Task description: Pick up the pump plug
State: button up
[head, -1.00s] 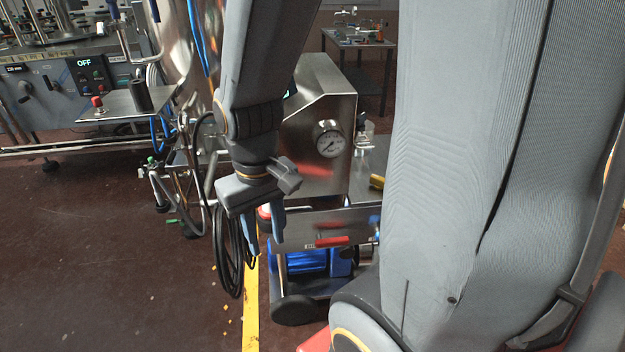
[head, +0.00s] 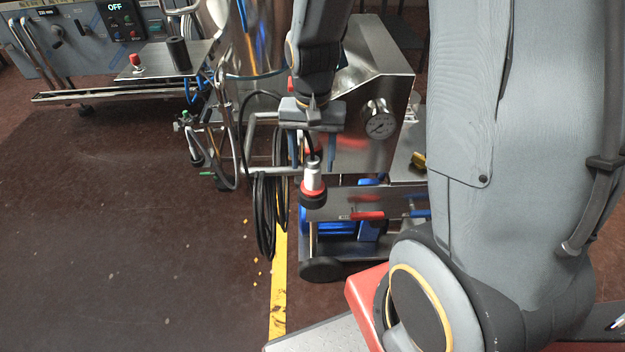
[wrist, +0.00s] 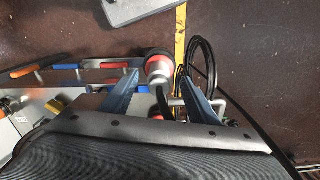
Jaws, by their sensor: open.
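The pump plug (head: 313,184), silver-white with a red ring and a dark end, hangs pointing down beside the steel pump cart, with a black cable at its top. My gripper (head: 313,163) is open, its two blue fingers pointing down, one on each side of the plug's upper part in the head view. In the wrist view the plug (wrist: 158,68) shows between the tips of the open fingers (wrist: 158,77). The fingers look apart from it. How far it lies in depth from them is hard to tell.
A coiled black cable (head: 265,215) hangs just left of the plug. The floor at left is clear.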

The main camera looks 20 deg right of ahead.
aim_at(313, 172)
jog(key=shift+w+d+f+p, duration=0.1)
jog(key=shift+f+p, duration=0.1)
jog(key=shift+f, duration=0.8)
jog(key=shift+w+d+f+p, duration=0.1)
jog(key=shift+w+f+p, duration=0.1)
jog(key=shift+f, duration=0.8)
jog(key=shift+w+f+p, duration=0.1)
jog(key=shift+f+p, duration=0.1)
jog(key=shift+f, duration=0.8)
jog(key=c, duration=1.3)
jog(key=shift+r, duration=0.2)
